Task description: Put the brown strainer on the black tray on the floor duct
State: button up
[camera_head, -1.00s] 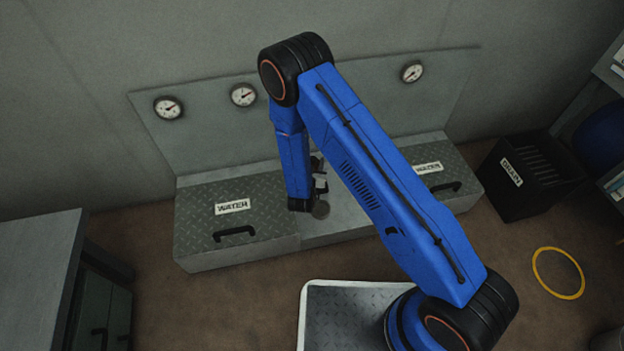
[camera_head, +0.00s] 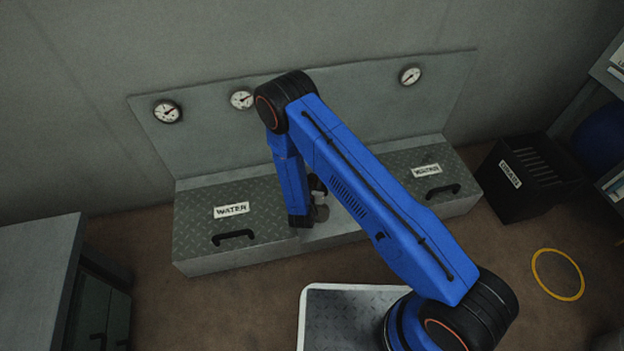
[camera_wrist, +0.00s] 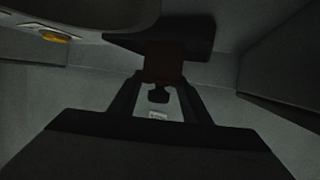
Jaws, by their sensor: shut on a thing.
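In the wrist view my gripper (camera_wrist: 160,82) is shut on a dark brown block-like thing (camera_wrist: 165,66), which looks like the brown strainer. A small black knob shows between the fingers. A black shape (camera_wrist: 185,36), perhaps the black tray, lies just beyond the brown thing; I cannot tell whether they touch. In the head view the floor duct (camera_head: 350,228) runs along the wall, with an open grey middle section between two tread-plate covers. My gripper is mostly hidden by my blue arm there, low over the middle section. The strainer and tray cannot be made out in that view.
The left cover (camera_head: 200,228) and right cover (camera_head: 405,165) are labelled WATER and have black handles. A black crate (camera_head: 528,180) stands at right, near a yellow ring (camera_head: 557,274) on the floor. A grey cabinet (camera_head: 40,270) stands at left.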

jog(key=shift+f, duration=0.1)
jog(key=o, duration=1.1)
jog(key=v, duration=1.2)
jog(key=shift+a, duration=0.1)
